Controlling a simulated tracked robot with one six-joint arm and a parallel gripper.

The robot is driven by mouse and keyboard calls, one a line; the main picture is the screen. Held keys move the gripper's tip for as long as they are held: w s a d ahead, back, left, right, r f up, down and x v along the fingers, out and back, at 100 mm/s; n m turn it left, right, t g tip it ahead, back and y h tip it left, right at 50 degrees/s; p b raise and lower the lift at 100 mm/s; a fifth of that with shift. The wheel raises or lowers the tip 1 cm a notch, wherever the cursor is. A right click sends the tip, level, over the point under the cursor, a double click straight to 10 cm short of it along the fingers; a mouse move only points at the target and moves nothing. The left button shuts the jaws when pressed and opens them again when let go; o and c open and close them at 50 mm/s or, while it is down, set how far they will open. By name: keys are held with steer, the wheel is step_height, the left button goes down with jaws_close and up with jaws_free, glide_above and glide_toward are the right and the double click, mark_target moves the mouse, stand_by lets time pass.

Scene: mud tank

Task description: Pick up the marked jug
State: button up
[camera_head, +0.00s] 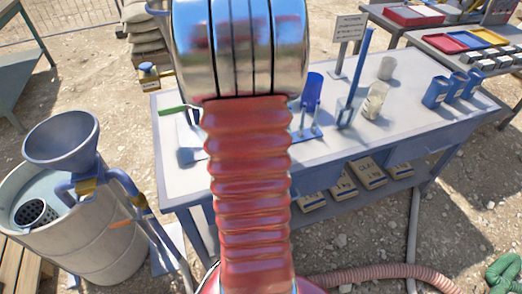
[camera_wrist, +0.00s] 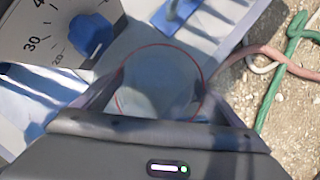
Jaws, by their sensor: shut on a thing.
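The marked jug (camera_wrist: 160,75) shows in the wrist view as a pale, blurred, rounded shape inside a red ring. It sits between the two dark fingers of my gripper (camera_wrist: 158,98), which is shut on it. The gripper body covers the lower part of that view. In the head view my arm fills the middle, and my gripper and the held jug are hidden behind it. I cannot tell how far the jug is from the surface below.
A white-topped bench (camera_head: 425,122) bears a labelled clear container (camera_head: 374,101), several blue cups (camera_head: 435,92) and a blue stand (camera_head: 355,85). A barrel (camera_head: 105,225) with a funnel (camera_head: 61,138) stands left. A numbered dial (camera_wrist: 40,35) with a blue knob (camera_wrist: 92,35) is close to my gripper.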

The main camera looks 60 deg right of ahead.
steer(key=shift+c, duration=0.6)
steer(key=shift+r, duration=0.1)
steer(key=shift+r, duration=0.5)
step_height(320, 180, up, 9)
